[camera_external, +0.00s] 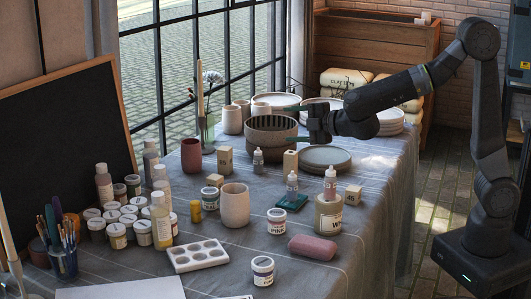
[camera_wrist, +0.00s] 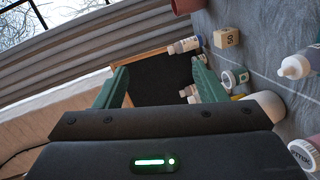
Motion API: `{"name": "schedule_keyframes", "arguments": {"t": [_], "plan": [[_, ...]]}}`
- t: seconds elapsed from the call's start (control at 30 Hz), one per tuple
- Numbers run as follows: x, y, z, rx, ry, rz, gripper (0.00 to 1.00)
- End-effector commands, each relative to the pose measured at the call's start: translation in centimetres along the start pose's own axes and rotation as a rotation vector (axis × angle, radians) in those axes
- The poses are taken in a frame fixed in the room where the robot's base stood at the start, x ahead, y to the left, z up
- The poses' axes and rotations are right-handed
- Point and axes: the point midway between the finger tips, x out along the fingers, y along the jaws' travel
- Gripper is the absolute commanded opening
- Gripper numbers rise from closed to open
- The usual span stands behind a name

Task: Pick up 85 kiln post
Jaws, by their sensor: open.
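Several small tan blocks that look like kiln posts stand on the cloth-covered table (camera_external: 345,253). One block (camera_external: 225,160) is near the dark red cup, one block (camera_external: 290,163) is beside the grey plates, and one block (camera_external: 353,195) is at the right. In the wrist view a block (camera_wrist: 227,38) carries a mark that looks like 50. I cannot read 85 on any block. My gripper (camera_external: 297,124) is open and empty, level over the large ribbed bowl's right side, above the tan blocks. Its green fingers show apart in the wrist view (camera_wrist: 160,86).
A dark red cup (camera_external: 191,155), a beige cup (camera_external: 235,205), dropper bottles and paint jars crowd the table.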

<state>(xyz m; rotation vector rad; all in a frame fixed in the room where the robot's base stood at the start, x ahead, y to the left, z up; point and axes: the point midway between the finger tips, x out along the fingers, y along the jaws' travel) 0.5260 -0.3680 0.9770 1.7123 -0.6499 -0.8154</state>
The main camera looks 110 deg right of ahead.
Motion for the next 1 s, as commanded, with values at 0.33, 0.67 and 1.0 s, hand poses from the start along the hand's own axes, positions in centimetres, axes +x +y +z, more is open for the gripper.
{"name": "schedule_keyframes", "arguments": {"t": [0.33,0.67,1.0], "plan": [[7.4,3.3,-4.0,0.312,0.189,-0.151,0.64],[14.9,4.3,-3.4,0.663,0.161,-0.483,0.64],[19.8,4.2,3.7,0.987,-0.236,-0.728,0.64]]}}
